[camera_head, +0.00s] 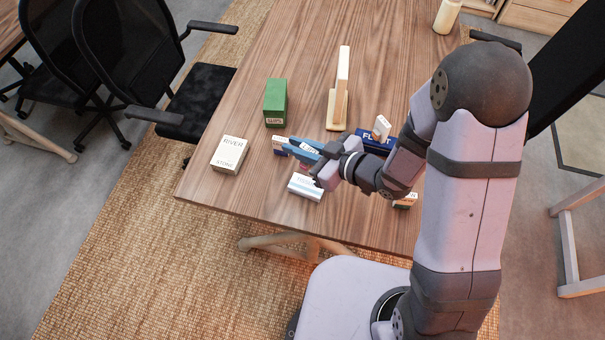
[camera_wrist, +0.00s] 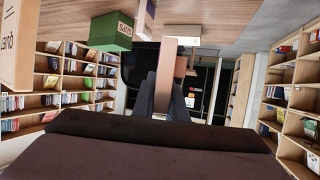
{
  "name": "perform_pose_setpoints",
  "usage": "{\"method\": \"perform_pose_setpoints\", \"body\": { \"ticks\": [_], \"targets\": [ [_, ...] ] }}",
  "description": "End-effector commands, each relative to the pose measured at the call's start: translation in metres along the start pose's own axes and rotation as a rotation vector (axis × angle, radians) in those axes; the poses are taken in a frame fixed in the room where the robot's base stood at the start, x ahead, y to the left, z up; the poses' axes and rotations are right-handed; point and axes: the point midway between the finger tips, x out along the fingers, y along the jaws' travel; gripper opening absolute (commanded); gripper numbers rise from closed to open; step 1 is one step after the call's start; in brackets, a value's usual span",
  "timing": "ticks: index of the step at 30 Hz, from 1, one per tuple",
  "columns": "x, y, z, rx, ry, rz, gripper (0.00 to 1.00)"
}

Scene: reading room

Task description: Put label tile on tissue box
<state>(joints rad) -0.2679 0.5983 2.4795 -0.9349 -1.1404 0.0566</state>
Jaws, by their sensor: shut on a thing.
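My gripper (camera_head: 301,149) reaches left low over the middle of the table and is shut on what looks like the label tile. In the wrist view, the tile is a narrow pale tan piece (camera_wrist: 167,68) seen between my dark fingers. In the head view, my fingers and blue surfaces with lettering overlap, so the tile's outline is unclear. A white box with a blue-grey label (camera_head: 304,188), perhaps the tissue box, lies just in front of and below my gripper. Its lettering is too small to read. I cannot tell the height between them.
A River Stone book (camera_head: 230,155) lies at left. A small box (camera_head: 279,145) sits by my fingertips. A blue box (camera_head: 374,142) with a pale piece (camera_head: 381,128) is right.

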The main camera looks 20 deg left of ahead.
Motion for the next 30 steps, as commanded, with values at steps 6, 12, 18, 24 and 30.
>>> {"method": "perform_pose_setpoints", "body": {
  "ticks": [6, 12, 18, 24, 30],
  "targets": [
    [0.011, 0.0, 0.028, 0.004, -0.004, 0.0, 0.0],
    [0.018, 0.001, 0.044, 0.002, -0.002, 0.002, 0.0],
    [0.019, 0.001, 0.046, 0.0, 0.0, 0.002, 0.0],
    [0.023, 0.001, 0.057, 0.002, -0.002, 0.001, 0.0],
    [0.031, 0.001, 0.076, 0.003, -0.002, 0.002, 0.0]
  ]
}}
